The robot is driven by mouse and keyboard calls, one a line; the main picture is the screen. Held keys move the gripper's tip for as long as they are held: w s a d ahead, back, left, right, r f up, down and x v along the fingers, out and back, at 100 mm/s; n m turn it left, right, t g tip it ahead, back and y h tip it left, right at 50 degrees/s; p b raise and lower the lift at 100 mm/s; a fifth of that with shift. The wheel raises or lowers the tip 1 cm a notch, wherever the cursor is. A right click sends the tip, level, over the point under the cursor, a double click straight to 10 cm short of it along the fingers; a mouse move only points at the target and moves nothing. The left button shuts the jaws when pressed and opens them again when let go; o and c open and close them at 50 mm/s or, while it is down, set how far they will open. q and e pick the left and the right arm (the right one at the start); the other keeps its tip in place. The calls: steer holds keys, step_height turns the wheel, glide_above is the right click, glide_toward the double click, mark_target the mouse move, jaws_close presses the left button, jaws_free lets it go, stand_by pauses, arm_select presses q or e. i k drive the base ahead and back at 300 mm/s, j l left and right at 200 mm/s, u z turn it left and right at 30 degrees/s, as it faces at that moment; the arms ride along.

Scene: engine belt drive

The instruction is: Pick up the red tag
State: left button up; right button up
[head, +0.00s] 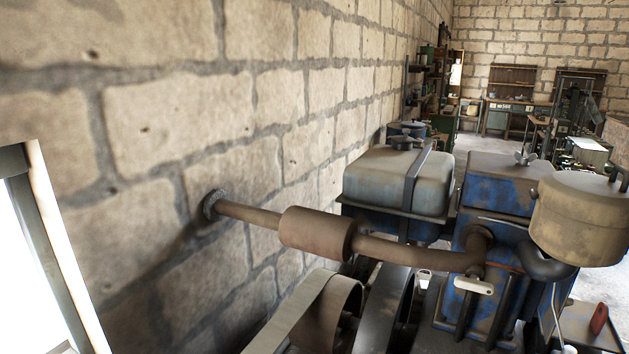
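A small, flat red piece (599,318), which looks like the red tag, is near the lower right corner of the head view. It stands tilted over a pale surface (580,325) to the right of the blue engine (490,190). I cannot tell what it rests on or whether it is fastened. Neither of my grippers shows in the head view.
A rusty exhaust pipe with a muffler (318,232) runs from the stone wall (180,120) to the engine. A wide belt (292,315) loops round a pulley below it. A tan canister (580,218) overhangs at right. Workbenches (510,105) stand far back.

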mark_target(600, 317)
steer(key=z, duration=1.75)
steer(key=l+z, duration=0.2)
steer(key=z, duration=0.25)
steer(key=l+z, duration=0.2)
steer(key=z, duration=0.25)
steer(key=i+l+z, duration=0.4)
steer(key=i+l, duration=0.15)
steer(key=l, duration=0.25)
steer(key=i+l+z, duration=0.4)
steer(key=i+l, duration=0.25)
steer(key=i+u, duration=0.5)
steer(key=i+l+u, duration=0.25)
steer(key=i+u, duration=0.5)
steer(key=u, duration=0.25)
steer(key=i+u, duration=0.25)
steer(key=u, duration=0.2)
steer(key=i+u, duration=0.2)
steer(key=u, duration=0.3)
steer(key=i+l+u, duration=0.2)
steer(key=u, duration=0.3)
